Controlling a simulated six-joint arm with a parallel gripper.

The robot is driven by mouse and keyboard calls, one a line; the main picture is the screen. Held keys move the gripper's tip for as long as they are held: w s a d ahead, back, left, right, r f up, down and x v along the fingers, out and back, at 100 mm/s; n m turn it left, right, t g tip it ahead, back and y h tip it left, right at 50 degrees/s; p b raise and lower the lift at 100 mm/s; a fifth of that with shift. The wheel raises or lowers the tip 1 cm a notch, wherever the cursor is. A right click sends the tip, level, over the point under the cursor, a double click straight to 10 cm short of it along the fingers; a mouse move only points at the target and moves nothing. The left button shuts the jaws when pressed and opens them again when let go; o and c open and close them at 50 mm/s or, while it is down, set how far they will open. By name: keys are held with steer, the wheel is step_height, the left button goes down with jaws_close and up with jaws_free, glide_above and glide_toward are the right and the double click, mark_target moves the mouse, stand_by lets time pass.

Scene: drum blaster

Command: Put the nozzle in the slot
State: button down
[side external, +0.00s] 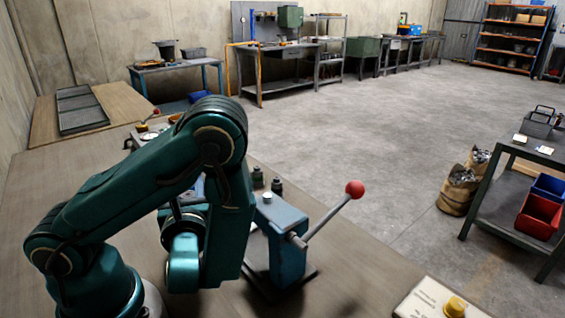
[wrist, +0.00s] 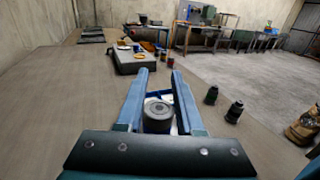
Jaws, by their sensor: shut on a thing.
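In the wrist view, my gripper (wrist: 160,75) has its two blue fingers on either side of a dark round-topped cylinder, likely the nozzle (wrist: 158,108), and is shut on it. The cylinder's lower part is hidden by the gripper body. In the side view my own arm hides the fingers and the held thing. Two more dark nozzle-like pieces stand upright on the table to the right in the wrist view, a nearer one (wrist: 234,111) and a farther one (wrist: 211,95). They also show in the side view behind my arm (side external: 277,185). I cannot make out the slot.
A blue lever press (side external: 288,250) with a red ball handle (side external: 355,189) stands right of my arm. A panel with a yellow button (side external: 455,306) is at front right. The table's left side is clear.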

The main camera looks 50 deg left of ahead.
steer(key=shift+g, duration=0.3)
steer(key=shift+s+a+f, duration=0.15)
steer(key=shift+s+f, duration=0.05)
steer(key=shift+f, duration=1.3)
steer(key=shift+s+a+f, duration=0.15)
steer(key=shift+f, duration=1.35)
steer(key=shift+s+a+f, duration=0.15)
steer(key=shift+s+f, duration=0.05)
steer(key=shift+f, duration=1.3)
steer(key=shift+f, duration=0.1)
steer(key=c, duration=0.5)
jaws_free()
steer(key=shift+c, duration=0.2)
steer(key=v, duration=0.6)
steer(key=shift+d, duration=0.4)
steer(key=shift+o, duration=0.5)
steer(key=shift+s+d, duration=0.25)
steer(key=shift+d, duration=0.1)
